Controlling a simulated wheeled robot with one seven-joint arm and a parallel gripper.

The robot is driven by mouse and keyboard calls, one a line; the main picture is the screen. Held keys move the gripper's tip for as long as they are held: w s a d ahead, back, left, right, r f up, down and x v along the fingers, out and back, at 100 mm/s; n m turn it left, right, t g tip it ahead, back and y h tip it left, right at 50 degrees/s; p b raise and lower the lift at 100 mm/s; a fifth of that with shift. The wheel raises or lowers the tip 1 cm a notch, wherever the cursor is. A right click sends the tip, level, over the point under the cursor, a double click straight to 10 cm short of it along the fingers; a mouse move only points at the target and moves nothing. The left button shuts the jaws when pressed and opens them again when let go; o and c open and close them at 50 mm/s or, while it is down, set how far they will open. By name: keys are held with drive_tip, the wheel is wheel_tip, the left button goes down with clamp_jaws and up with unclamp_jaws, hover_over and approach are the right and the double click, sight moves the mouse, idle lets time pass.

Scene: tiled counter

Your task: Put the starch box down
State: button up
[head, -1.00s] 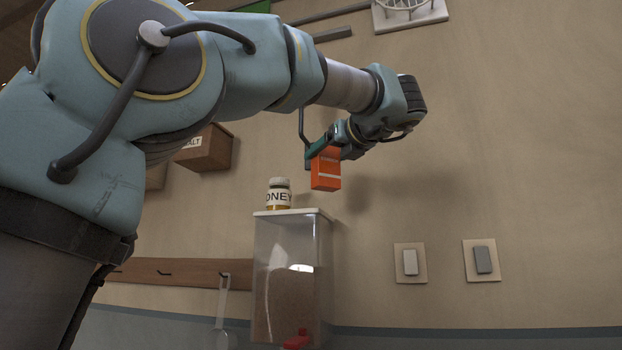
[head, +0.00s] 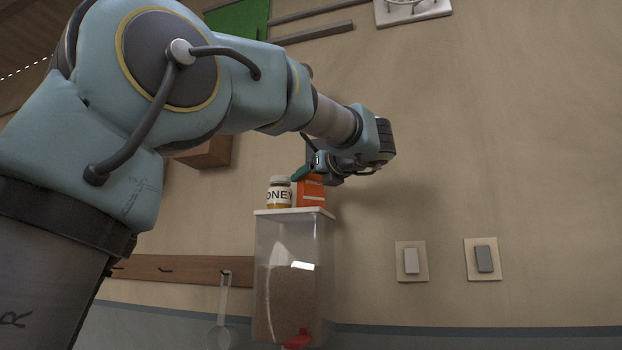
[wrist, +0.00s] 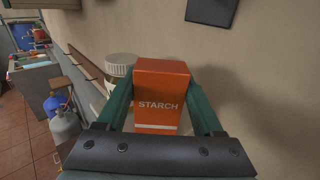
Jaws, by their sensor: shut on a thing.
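The starch box (head: 311,192) is orange with a pale band and is upright at the top of the clear dispenser (head: 292,262), just right of the honey jar (head: 279,192). Its base looks level with the dispenser's white lid (head: 293,212); I cannot tell whether it bears on it.
The dispenser is partly filled with brown grains and has a red spout (head: 298,339). A wooden rail (head: 180,269) with hooks and a hanging utensil (head: 222,320) is to its left. Two wall switches (head: 411,261) (head: 485,259) are to the right. The wall is close behind.

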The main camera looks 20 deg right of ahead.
drive_tip(key=shift+f, duration=0.1)
drive_tip(key=o, duration=1.2)
drive_tip(key=s+b, duration=0.2)
drive_tip(key=s, duration=1)
drive_tip(key=shift+d+b, duration=0.2)
drive_tip(key=shift+b, duration=0.1)
